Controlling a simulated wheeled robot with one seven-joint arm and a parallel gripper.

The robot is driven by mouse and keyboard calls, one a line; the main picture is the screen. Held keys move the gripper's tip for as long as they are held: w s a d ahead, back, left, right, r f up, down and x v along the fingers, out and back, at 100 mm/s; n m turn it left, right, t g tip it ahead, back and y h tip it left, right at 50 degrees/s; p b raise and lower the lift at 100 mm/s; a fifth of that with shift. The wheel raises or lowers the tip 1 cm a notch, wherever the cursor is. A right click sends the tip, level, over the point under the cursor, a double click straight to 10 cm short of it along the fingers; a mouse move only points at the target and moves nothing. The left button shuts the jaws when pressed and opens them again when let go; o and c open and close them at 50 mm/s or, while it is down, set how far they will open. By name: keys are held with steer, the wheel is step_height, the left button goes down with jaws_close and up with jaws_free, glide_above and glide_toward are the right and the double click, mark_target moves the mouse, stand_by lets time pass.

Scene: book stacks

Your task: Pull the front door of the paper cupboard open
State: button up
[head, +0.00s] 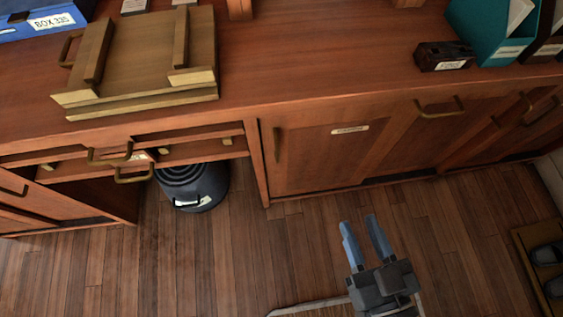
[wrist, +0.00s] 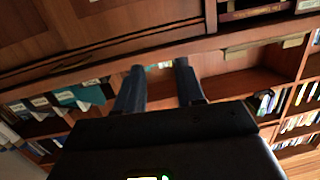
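A wooden cupboard front with a small pale label plate (head: 350,129) is shut under the counter in the head view. The label is too small to read, so I cannot tell for sure that it is the paper cupboard. A dark upright handle (head: 277,145) sits at the left edge of this front. My gripper (head: 358,220) is in front of and below the cupboard, over the floor, to the right of that handle. Its two blue-grey fingers are apart with nothing between them. They also show apart in the wrist view (wrist: 159,68). The gripper touches no handle.
A dark ribbed bin (head: 192,186) stands in the open knee space at left, below drawers with brass handles (head: 110,155). A wooden tray-like board (head: 150,62) lies on the counter. A rack with shoes (head: 545,262) is at far right. The floor before the cupboard is clear.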

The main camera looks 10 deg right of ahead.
steer(key=n+t+y+b, duration=0.1)
steer(key=n+y+b, duration=0.1)
steer(key=b, duration=0.4)
glide_toward(278, 151)
steer(key=shift+w+a+f, duration=0.1)
steer(key=shift+w+a, duration=0.15)
steer(key=shift+w, duration=1.1)
steer(key=shift+w+a+r, duration=0.1)
steer(key=shift+w+a, duration=0.15)
steer(key=shift+w, duration=1.1)
steer(key=shift+w+a+f, duration=0.1)
steer(key=shift+w+a, duration=0.15)
steer(key=shift+w, duration=1.1)
steer(key=shift+c, duration=0.3)
jaws_close()
